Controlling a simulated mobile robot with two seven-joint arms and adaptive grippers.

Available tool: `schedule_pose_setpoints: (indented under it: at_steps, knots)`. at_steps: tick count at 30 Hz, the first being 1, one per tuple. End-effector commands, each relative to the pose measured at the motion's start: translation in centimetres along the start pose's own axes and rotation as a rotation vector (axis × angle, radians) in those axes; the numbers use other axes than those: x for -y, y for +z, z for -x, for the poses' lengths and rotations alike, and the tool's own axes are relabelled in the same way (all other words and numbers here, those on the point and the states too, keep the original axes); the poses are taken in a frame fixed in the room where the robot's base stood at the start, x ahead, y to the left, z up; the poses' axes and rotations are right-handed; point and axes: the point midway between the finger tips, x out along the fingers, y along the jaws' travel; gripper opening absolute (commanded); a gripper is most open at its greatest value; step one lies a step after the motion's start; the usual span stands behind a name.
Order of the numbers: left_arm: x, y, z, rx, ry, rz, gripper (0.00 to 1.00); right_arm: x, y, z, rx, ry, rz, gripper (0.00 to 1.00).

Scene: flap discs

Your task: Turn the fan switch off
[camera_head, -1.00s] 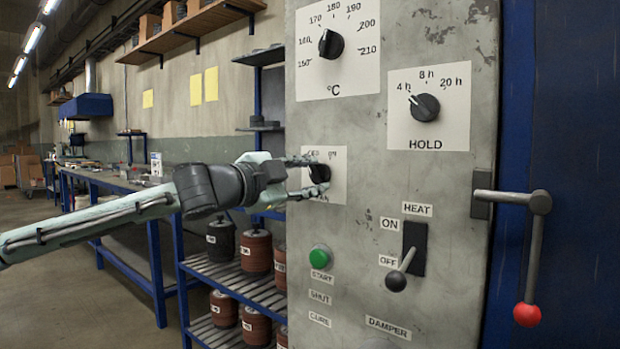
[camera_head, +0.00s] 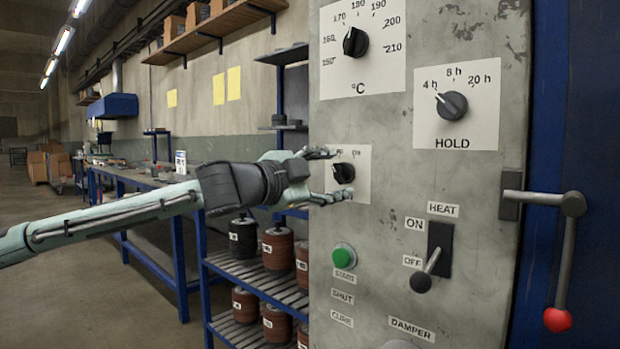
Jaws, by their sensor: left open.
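The fan switch is a small black rotary knob (camera_head: 344,173) on a white label plate (camera_head: 362,187) on the grey control panel. Lettering shows above the knob at left and right, small and partly covered. I cannot tell surely which mark the knob points to. My left gripper (camera_head: 340,175) reaches in from the left and is open. One finger is above the knob and one below it, with gaps visible between them and the knob in this view. The fingers hide parts of the plate. My right gripper is not in view.
Above are the temperature dial (camera_head: 355,42) and the HOLD dial (camera_head: 452,105). Below are the green START button (camera_head: 344,256) and the HEAT lever (camera_head: 430,272). A red-knobbed handle (camera_head: 557,319) stands out at right. A shelf rack (camera_head: 258,291) with reels stands below my left arm.

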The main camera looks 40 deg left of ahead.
Motion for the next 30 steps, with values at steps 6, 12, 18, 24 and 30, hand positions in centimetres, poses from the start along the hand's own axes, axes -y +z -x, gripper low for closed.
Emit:
schedule_pose_setpoints:
  at_steps: [6, 12, 18, 24, 30]
  knots:
    - [0.1, 0.0, 2.0, 0.003, -0.002, -0.012, 0.58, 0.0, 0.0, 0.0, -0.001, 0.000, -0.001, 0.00]
    - [0.2, -0.2, 4.8, -0.003, 0.001, -0.007, 0.58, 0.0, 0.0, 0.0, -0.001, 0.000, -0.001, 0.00]
    - [0.1, 0.0, 8.2, 0.000, 0.000, -0.005, 0.58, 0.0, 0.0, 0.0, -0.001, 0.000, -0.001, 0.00]
    - [0.0, 0.0, 10.8, 0.000, 0.004, -0.002, 0.58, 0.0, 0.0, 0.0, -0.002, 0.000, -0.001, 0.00]
    - [-0.1, 0.1, 11.6, 0.000, 0.005, 0.001, 0.58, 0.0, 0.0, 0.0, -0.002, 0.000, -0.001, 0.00]
